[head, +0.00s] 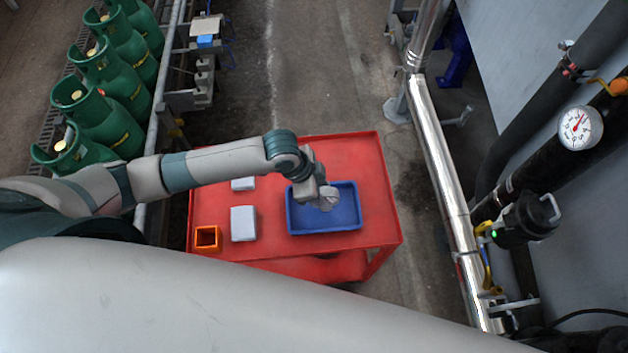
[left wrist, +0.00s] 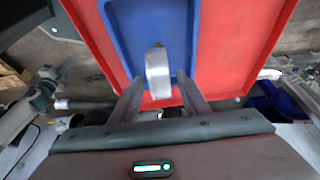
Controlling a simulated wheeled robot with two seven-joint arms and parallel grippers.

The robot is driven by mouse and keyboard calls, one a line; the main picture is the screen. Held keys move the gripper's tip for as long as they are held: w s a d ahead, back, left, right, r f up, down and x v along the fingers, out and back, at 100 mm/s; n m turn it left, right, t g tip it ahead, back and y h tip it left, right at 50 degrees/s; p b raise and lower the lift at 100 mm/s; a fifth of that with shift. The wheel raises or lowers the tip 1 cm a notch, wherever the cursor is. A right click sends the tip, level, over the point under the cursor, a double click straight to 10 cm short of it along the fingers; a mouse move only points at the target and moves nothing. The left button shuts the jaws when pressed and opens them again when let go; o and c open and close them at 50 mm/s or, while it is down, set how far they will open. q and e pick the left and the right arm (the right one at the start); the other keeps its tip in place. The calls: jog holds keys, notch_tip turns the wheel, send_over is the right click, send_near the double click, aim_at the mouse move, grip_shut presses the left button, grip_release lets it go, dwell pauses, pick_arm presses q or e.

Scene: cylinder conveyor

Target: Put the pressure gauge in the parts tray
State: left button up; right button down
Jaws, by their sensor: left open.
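The blue parts tray (head: 345,222) lies on the red cart top, and its blue floor also shows in the left wrist view (left wrist: 124,20). My left gripper (head: 321,199) is over the tray, pointing down. In the left wrist view its two fingers (left wrist: 158,82) are apart. The pressure gauge (left wrist: 158,72), a short silver-white cylinder seen edge-on, is between the fingers with a gap on each side. In the head view the gauge (head: 328,201) is partly hidden by the gripper and lies within the tray's outline. Whether it touches the tray floor is unclear. My right gripper is not in view.
The red cart (head: 275,247) also carries a white box (head: 243,224), a second white box (head: 243,184) and an orange open box (head: 207,238). Green gas cylinders (head: 105,108) line the left. Another round gauge (head: 580,128) is on the pipework at right.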

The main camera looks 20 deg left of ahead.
pick_arm(q)
jog(key=b+v, duration=0.3)
jog(key=v, duration=0.8)
jog(key=shift+a+r, duration=0.25)
jog(key=shift+r, duration=0.05)
jog(key=shift+s+f, duration=0.1)
jog(key=shift+s, duration=0.05)
